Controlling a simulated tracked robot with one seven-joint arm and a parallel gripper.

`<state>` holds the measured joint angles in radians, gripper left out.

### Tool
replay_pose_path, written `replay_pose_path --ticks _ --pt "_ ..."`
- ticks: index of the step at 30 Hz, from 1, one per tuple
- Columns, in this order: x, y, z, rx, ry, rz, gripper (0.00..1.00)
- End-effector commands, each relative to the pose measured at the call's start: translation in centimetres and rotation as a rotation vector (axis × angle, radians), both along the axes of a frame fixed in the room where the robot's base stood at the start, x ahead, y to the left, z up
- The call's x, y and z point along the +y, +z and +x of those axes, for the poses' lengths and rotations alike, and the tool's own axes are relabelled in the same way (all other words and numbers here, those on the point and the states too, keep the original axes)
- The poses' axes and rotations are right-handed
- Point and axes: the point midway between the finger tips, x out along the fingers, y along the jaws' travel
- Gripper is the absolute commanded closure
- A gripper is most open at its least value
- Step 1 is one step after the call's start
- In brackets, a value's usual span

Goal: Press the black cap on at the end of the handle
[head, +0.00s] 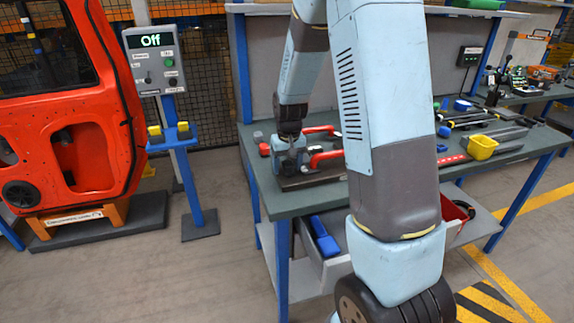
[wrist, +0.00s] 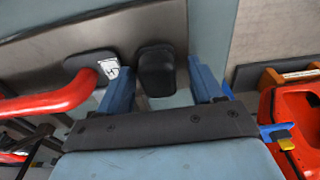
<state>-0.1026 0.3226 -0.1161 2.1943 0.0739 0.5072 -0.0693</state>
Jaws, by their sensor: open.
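The black cap (wrist: 156,72) shows in the wrist view between the two blue fingers of my gripper (wrist: 160,84), with a visible gap to each finger. My gripper is open and also shows in the head view (head: 287,160), low over the near left part of the bench. The red handle (wrist: 48,101) runs in from the left of the wrist view. Its end carries a dark plate (wrist: 88,62) with a white label, beside my left finger. In the head view the red handle (head: 326,154) lies just right of my gripper; the cap cannot be made out there.
The dark board (wrist: 150,25) lies under the handle on the bench (head: 262,181). A second red handle (head: 320,130) lies behind. A red door (head: 70,110) and a control box (head: 153,60) reading "Off" stand left.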

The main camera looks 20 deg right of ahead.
Motion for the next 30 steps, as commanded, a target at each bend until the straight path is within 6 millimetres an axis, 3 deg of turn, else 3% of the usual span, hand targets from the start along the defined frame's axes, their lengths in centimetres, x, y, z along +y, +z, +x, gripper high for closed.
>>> replay_pose_path --ticks 5,21,30 --pt "-0.2 0.9 0.0 -0.002 -0.002 -0.001 0.28" --pt "0.0 10.5 -1.2 -0.003 0.0 0.0 0.28" --pt "0.1 13.4 -1.5 -0.001 0.001 0.0 0.28"
